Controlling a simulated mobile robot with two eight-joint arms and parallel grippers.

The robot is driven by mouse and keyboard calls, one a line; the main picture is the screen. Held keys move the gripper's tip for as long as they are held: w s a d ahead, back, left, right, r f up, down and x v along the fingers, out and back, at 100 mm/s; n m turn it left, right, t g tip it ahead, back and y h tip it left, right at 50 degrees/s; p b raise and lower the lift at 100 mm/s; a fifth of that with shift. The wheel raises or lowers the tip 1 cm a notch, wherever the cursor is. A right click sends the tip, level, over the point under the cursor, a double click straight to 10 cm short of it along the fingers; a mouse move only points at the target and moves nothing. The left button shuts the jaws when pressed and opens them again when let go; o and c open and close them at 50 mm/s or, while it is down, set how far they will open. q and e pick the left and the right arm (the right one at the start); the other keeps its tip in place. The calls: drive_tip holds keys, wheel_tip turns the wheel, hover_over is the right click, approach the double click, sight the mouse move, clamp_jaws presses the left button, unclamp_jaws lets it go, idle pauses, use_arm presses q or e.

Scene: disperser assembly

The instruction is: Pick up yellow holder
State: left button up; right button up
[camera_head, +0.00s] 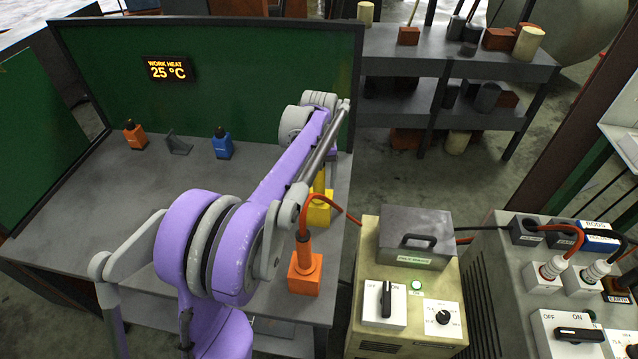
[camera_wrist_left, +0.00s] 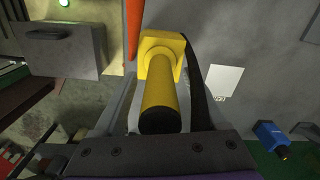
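The yellow holder (camera_head: 319,212) stands on the right part of the grey workbench, partly hidden behind my left arm in the head view. In the left wrist view the yellow holder (camera_wrist_left: 162,88) has a square block base and a round handle with a dark end pointing toward the camera. My left gripper (camera_wrist_left: 160,64) has one finger on each side of the holder, with narrow gaps visible, so it looks open around it. In the head view the arm covers the left fingers. My right gripper is in neither view.
An orange holder (camera_head: 305,272) with a red cable stands close in front of the yellow one. A blue holder (camera_head: 222,144), another orange holder (camera_head: 134,136) and a dark bracket (camera_head: 178,145) stand farther back. A power unit (camera_head: 412,290) is right of the bench (camera_head: 95,215).

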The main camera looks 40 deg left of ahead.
use_arm(q)
clamp_jaws()
drive_tip(key=shift+r, duration=0.15)
